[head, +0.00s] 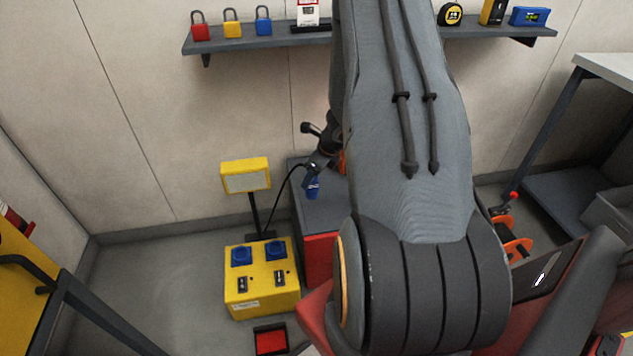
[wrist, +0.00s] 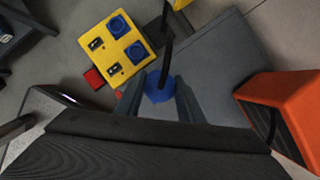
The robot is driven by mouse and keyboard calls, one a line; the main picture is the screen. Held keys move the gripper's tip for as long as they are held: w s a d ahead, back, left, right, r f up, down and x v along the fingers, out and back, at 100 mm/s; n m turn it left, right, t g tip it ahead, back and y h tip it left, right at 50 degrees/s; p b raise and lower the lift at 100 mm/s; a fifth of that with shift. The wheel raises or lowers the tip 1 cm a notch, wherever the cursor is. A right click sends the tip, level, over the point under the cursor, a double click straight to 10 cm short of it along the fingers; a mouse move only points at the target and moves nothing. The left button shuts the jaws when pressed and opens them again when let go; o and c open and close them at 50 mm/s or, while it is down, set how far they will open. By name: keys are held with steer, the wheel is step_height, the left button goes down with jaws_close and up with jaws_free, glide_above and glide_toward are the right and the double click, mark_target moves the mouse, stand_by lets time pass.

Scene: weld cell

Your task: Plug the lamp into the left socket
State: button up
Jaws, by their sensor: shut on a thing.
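The yellow lamp (head: 246,176) stands on a dark post behind the yellow socket box (head: 262,303). The box top carries a blue left socket (head: 241,256) and a blue right socket (head: 275,250), both uncovered in view. In the wrist view they are the upper left socket (wrist: 119,26) and the lower right socket (wrist: 136,52). My gripper (head: 316,170) is shut on the blue plug (head: 313,188), whose black cable runs towards the lamp. The wrist view shows the plug (wrist: 159,88) between my fingers (wrist: 158,92), apart from the box. My arm hides part of the gripper.
A red cabinet with a grey top (head: 318,214) stands right of the box, under the plug. Two black switches sit on the box front. A small red tray (head: 270,342) lies before it. A wall shelf (head: 270,42) holds padlocks. An orange part (wrist: 280,105) shows at right.

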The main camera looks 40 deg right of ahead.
steer(key=w+a+f+n+b, duration=0.1)
steer(key=w+a+f+b, duration=0.4)
steer(key=a+f+b, duration=0.35)
steer(key=w+a+f+n+g+y+b, duration=0.15)
steer(key=w+a+f+b, duration=0.25)
steer(key=a+f+b, duration=0.4)
steer(key=w+a+f+n+t+b, duration=0.1)
steer(key=w+a+f+n+b, duration=0.1)
steer(key=w+a+f+b, duration=0.45)
steer(key=shift+g, duration=0.25)
steer(key=a+f+b, duration=0.1)
steer(key=f+b, duration=0.1)
steer(key=s+a+f+b, duration=0.1)
steer(key=f+b, duration=0.3)
steer(key=b, duration=0.1)
steer(key=shift+s+a+f, duration=0.15)
steer(key=shift+s+a, duration=0.25)
steer(key=shift+f+b, duration=0.65)
steer(key=shift+b, duration=0.1)
stand_by(0.3)
steer(key=o, duration=0.9)
steer(key=shift+r, duration=0.15)
steer(key=shift+p+v, duration=4.8)
steer(key=shift+v, duration=0.65)
steer(key=shift+a, duration=0.1)
